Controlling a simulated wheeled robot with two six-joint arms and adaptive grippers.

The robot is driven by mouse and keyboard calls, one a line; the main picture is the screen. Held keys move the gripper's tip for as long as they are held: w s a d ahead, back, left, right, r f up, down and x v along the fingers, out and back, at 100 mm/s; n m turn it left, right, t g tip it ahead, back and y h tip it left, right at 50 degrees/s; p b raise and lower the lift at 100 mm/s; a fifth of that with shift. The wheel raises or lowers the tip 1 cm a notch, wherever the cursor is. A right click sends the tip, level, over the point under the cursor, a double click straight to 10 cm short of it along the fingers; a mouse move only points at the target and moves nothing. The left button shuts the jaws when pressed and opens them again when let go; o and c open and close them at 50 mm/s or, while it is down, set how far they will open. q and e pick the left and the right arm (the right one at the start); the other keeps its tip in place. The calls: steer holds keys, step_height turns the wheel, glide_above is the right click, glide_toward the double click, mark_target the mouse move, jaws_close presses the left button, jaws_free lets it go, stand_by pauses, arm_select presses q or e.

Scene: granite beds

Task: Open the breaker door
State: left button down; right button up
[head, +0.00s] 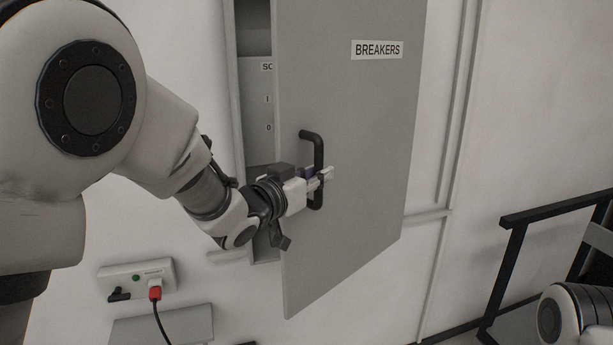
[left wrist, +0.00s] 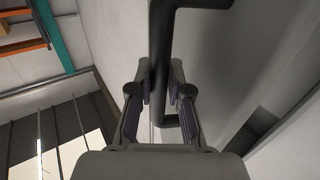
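The grey breaker door (head: 350,110), labelled BREAKERS, stands ajar, its left edge swung out from the cabinet (head: 259,35). A strip of the cabinet's inside shows to the left of the door. A black bar handle (head: 318,150) is mounted upright on the door near that edge. My left gripper (head: 322,178) is at the handle's lower half. In the left wrist view the handle (left wrist: 163,35) runs between the two fingers (left wrist: 161,80), which are closed in on it from both sides. My right gripper is out of view; only part of my right arm shows at the bottom right.
A white socket box (head: 138,281) with a red plug (head: 155,293) and black cord is on the wall below left. A black-framed railing (head: 510,265) stands at the right. A thin conduit (head: 455,130) runs down the wall beside the door.

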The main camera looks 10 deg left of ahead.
arm_select(q)
steer(key=shift+s+d+r, duration=0.1)
steer(key=shift+s+d, duration=0.2)
steer(key=shift+d, duration=0.4)
steer(key=shift+s+d, duration=0.35)
steer(key=shift+d, duration=0.35)
steer(key=shift+s+d+r, duration=0.1)
steer(key=shift+s+d, duration=0.2)
steer(key=shift+d, duration=0.4)
steer(key=c, duration=1.1)
jaws_free()
steer(key=shift+w+f, duration=0.1)
steer(key=shift+f, duration=0.05)
steer(key=v, duration=1.2)
